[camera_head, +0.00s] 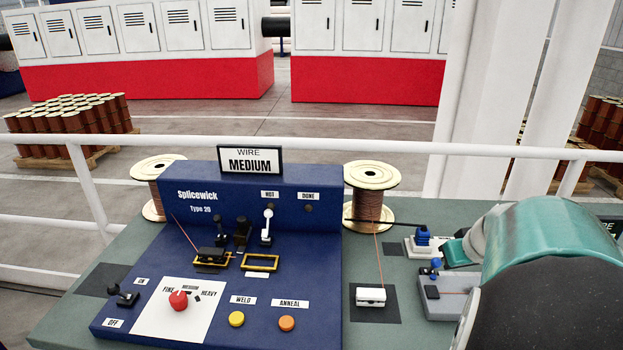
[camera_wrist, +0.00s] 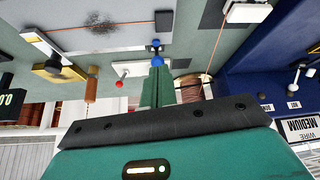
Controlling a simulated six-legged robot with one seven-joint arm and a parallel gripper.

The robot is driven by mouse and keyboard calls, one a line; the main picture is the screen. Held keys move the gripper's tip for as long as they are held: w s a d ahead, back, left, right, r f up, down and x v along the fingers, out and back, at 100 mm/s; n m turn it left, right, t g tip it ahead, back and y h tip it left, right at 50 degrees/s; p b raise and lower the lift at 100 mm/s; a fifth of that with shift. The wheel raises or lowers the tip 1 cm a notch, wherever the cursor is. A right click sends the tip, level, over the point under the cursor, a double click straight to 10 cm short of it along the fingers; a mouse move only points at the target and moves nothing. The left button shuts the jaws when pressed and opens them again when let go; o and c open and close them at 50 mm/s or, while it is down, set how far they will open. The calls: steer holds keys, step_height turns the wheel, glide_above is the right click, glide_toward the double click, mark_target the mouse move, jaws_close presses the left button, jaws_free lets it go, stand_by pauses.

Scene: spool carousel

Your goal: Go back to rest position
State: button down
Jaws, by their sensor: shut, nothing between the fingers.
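My gripper (camera_head: 457,252) is at the right in the head view, its green fingers pointing left over the bench. In the wrist view my gripper (camera_wrist: 157,66) shows its fingers together with nothing between them. Its tips appear near blue knobs (camera_wrist: 155,44) on a grey fixture; I cannot tell if they touch. In the head view that grey fixture (camera_head: 455,304) lies just below the fingers, and a blue-topped part (camera_head: 422,237) on a light plate is beside them. My arm hides the bench's right side.
The blue Splicewick panel (camera_head: 205,312) carries levers, a red knob (camera_head: 178,300) and buttons. Wire spools stand at left (camera_head: 157,170) and right (camera_head: 370,180). Wire runs from the right spool to a white clamp (camera_head: 370,297). A white railing (camera_head: 300,143) runs behind the bench.

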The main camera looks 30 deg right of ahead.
steer(key=w+a+r+n+y, duration=0.1)
steer(key=w+a+r, duration=0.1)
steer(key=a, duration=0.7)
steer(key=w+a+r+n+y, duration=0.1)
steer(key=w+a+r, duration=0.15)
steer(key=a, duration=0.75)
steer(key=s+a+n, duration=0.1)
steer(key=s+a, duration=0.2)
steer(key=a, duration=0.5)
steer(key=s+a, duration=0.3)
steer(key=a, duration=0.6)
steer(key=shift+s+a+r+n+y, duration=0.15)
steer(key=shift+s+a+n+y, duration=0.15)
steer(key=shift+s+n, duration=0.1)
steer(key=shift+d, duration=0.15)
